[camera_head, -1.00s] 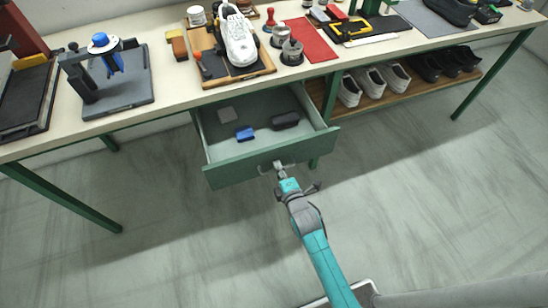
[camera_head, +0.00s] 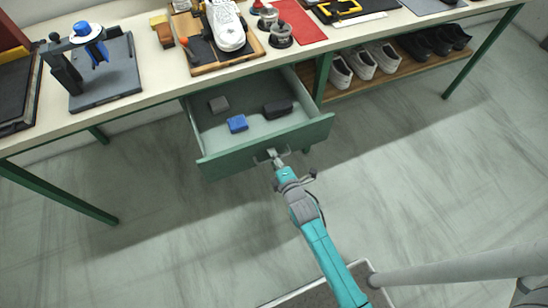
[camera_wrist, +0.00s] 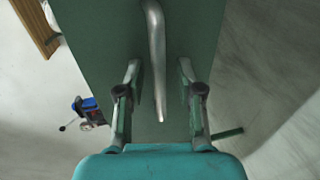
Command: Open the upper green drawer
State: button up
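The upper green drawer (camera_head: 235,163) is pulled well out from under the workbench, and its inside shows. Its front panel also fills the upper middle of the wrist view (camera_wrist: 105,40). The grey bar handle (camera_wrist: 157,60) is on that front. In the head view, my gripper (camera_head: 277,160) is at the handle. In the wrist view, my gripper (camera_wrist: 160,75) has its two fingers apart, one on each side of the handle, with a visible gap on both sides. Inside the drawer are a blue block (camera_head: 237,123), a grey block (camera_head: 218,104) and a dark case (camera_head: 278,109).
The workbench top (camera_head: 160,88) carries a shoe on a wooden tray (camera_head: 240,67), metal tins (camera_head: 281,36) and a press stand (camera_head: 105,85). A shelf with shoes (camera_head: 362,63) is right of the drawer. A green table leg (camera_head: 60,190) stands left.

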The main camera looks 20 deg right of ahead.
jog(key=v, duration=1.2)
dwell(0.5)
jog(key=s+r+m, duration=0.8)
jog(key=s+m, duration=0.1)
jog(key=s, duration=0.4)
jog(key=s+r+m, duration=0.8)
jog(key=s+m, duration=0.1)
jog(key=s, duration=0.5)
jog(key=shift+s+d+r+g, duration=0.15)
jog(key=shift+s+g, duration=0.05)
jog(key=shift+g, duration=0.2)
